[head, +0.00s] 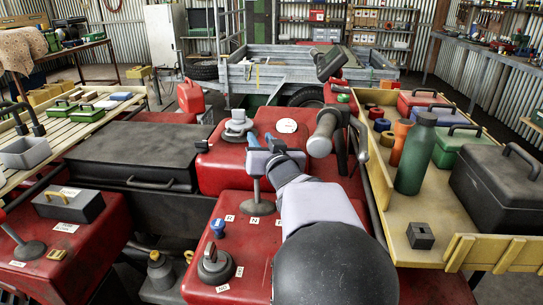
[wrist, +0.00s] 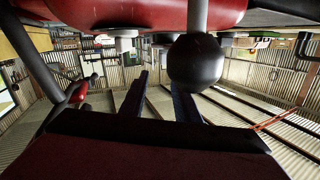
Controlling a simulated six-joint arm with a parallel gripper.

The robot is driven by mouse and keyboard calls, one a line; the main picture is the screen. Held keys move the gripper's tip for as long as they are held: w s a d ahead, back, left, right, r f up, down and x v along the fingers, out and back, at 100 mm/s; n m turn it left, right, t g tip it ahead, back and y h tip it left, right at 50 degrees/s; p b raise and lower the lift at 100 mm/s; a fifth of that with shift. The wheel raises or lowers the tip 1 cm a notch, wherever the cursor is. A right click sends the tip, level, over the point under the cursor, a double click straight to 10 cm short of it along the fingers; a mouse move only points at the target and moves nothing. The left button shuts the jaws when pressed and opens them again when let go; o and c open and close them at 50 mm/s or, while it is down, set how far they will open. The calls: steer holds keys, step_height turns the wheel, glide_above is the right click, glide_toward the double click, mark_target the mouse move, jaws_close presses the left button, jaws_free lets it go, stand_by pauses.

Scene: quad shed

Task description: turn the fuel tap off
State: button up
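A dark grey rotary knob (head: 213,262), which looks like the fuel tap, sits on a round base on the front red panel in the head view. Small white labels (head: 239,271) stand beside it; I cannot read them surely, nor tell its setting. My gripper (head: 265,152) is above and beyond it, by the top of an upright lever (head: 257,190). In the wrist view the two dark fingers (wrist: 158,98) stand apart with nothing visible between them. The lever's black ball knob (wrist: 195,62) is close by the right finger; I cannot tell whether they touch.
A small blue knob (head: 218,228) stands just beyond the tap. A filler cap (head: 238,126) is on the red panel behind. A handlebar grip (head: 323,133) stands right of my gripper. A wooden tray (head: 452,248) with a green bottle (head: 416,155) is farther right.

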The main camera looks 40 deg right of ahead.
steer(key=s+d+f+n+t+y+b, duration=0.1)
steer(key=s+d+f+n+y+b, duration=0.15)
steer(key=s+d+f, duration=0.3)
steer(key=shift+n+h, duration=0.35)
steer(key=shift+h, duration=0.1)
steer(key=x, duration=1.2)
steer(key=shift+a+r, duration=0.25)
steer(key=shift+r, duration=0.15)
jaws_close()
